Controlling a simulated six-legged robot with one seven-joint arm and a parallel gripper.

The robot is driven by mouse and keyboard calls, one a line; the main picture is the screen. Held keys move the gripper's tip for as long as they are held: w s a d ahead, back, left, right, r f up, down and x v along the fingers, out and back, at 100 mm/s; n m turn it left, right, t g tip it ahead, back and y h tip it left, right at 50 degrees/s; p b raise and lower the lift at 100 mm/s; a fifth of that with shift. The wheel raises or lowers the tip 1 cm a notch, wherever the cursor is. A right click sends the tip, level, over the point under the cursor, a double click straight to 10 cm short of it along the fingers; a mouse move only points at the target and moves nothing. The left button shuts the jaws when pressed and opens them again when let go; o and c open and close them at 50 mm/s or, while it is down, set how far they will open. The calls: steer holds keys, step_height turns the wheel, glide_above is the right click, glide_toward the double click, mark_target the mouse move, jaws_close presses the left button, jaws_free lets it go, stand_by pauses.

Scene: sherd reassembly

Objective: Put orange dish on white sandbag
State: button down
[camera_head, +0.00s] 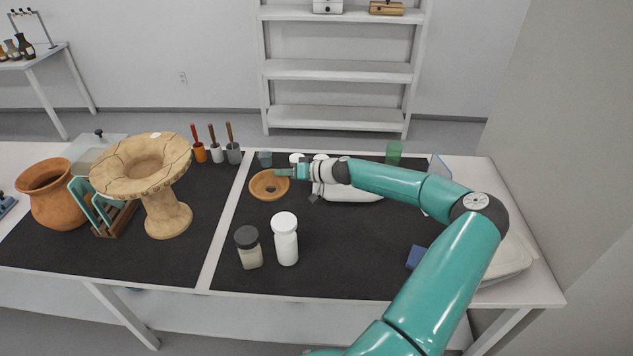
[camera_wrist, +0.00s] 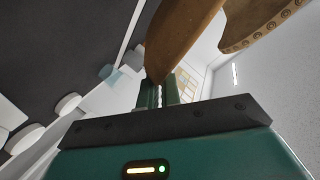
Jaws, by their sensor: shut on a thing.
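The orange dish (camera_head: 262,193) is a shallow round dish with a darker centre, left of my gripper (camera_head: 283,173) in the head view. My gripper is shut on its rim. In the wrist view the dish (camera_wrist: 183,35) rises tilted from between the fingers (camera_wrist: 163,93). Whether it clears the mat cannot be told. The white sandbag (camera_head: 358,194) lies on the black mat to the right of the dish, partly hidden behind my wrist and forearm.
A white jar (camera_head: 285,242) and a dark-lidded jar (camera_head: 248,250) stand in front of the dish. A stone-like stand (camera_head: 166,212) and a clay pot (camera_head: 54,195) are at left. A green cup (camera_head: 393,152) stands behind my arm. A blue block (camera_head: 415,257) lies front right.

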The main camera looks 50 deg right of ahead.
steer(key=shift+s+d+f+m+h, duration=0.1)
steer(key=shift+s+f+m+h, duration=0.2)
steer(key=shift+s+m+h, duration=0.15)
steer(key=s+d+r+m+g+h, duration=0.2)
steer(key=s+d+r+m+h, duration=0.1)
steer(key=s+m+h, duration=0.4)
steer(key=s+d+r+m+g+h, duration=0.2)
steer(key=s+m+h, duration=0.2)
steer(key=s, duration=0.5)
steer(key=s+d+r+m+g+h, duration=0.2)
steer(key=s+d+r+m+h, duration=0.1)
steer(key=s+m+h, duration=0.4)
steer(key=shift+n+y, duration=0.45)
steer(key=shift+n, duration=0.4)
steer(key=w+d+f, duration=0.2)
steer(key=d+f, duration=0.1)
steer(key=w+d+f, duration=0.2)
steer(key=d+f, duration=0.1)
steer(key=d, duration=0.1)
steer(key=w+d+f, duration=0.2)
steer(key=d+f, duration=0.1)
steer(key=d, duration=0.1)
steer(key=shift+f, duration=0.1)
steer(key=shift+w+d+f, duration=0.25)
steer(key=shift+d+f, duration=0.05)
steer(key=shift+f, duration=0.1)
steer(key=shift+d+f, duration=0.15)
steer(key=shift+f, duration=1.5)
steer(key=shift+w+f, duration=0.1)
